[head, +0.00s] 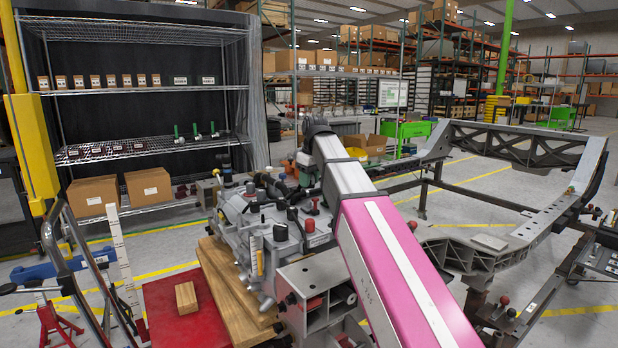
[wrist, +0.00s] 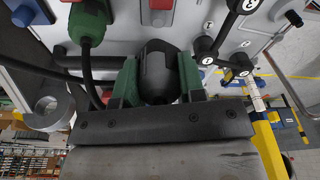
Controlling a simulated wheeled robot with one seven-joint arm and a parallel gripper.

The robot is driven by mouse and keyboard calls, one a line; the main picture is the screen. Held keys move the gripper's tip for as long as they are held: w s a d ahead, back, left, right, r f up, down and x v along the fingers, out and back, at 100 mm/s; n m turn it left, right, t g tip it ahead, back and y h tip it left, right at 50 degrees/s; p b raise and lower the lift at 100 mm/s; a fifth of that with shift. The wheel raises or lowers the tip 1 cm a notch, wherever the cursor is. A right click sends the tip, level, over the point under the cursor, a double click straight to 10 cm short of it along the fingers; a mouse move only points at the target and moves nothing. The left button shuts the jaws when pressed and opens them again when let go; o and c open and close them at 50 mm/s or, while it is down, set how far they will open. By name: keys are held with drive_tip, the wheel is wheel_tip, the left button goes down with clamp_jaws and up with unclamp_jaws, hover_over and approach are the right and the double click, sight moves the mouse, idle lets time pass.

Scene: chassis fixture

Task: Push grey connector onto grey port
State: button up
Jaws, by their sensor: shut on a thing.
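In the wrist view, my gripper (wrist: 157,82) has green-padded fingers closed on the two sides of a rounded dark grey connector (wrist: 157,68). The connector's far end is close to the light grey panel (wrist: 130,22) of the fixture. I cannot tell whether it touches the panel or is seated. No grey port can be made out; the connector and fingers may cover it. In the head view, my arm hides the gripper and the connector. The grey chassis assembly (head: 262,222) stands beside my arm there.
A green plug (wrist: 87,22) with a black cable sits left of the gripper in the wrist view. Black numbered knobs (wrist: 205,45) stand close on its right. A grey ring-shaped part (wrist: 47,108) is at the left. In the head view, a metal frame (head: 520,240) stands to the right.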

drive_tip(key=shift+f, duration=1.85)
drive_tip(key=shift+f, duration=0.2)
drive_tip(key=shift+f, duration=0.95)
drive_tip(key=shift+f, duration=0.5)
drive_tip(key=o, duration=1.2)
drive_tip(key=shift+r, duration=0.15)
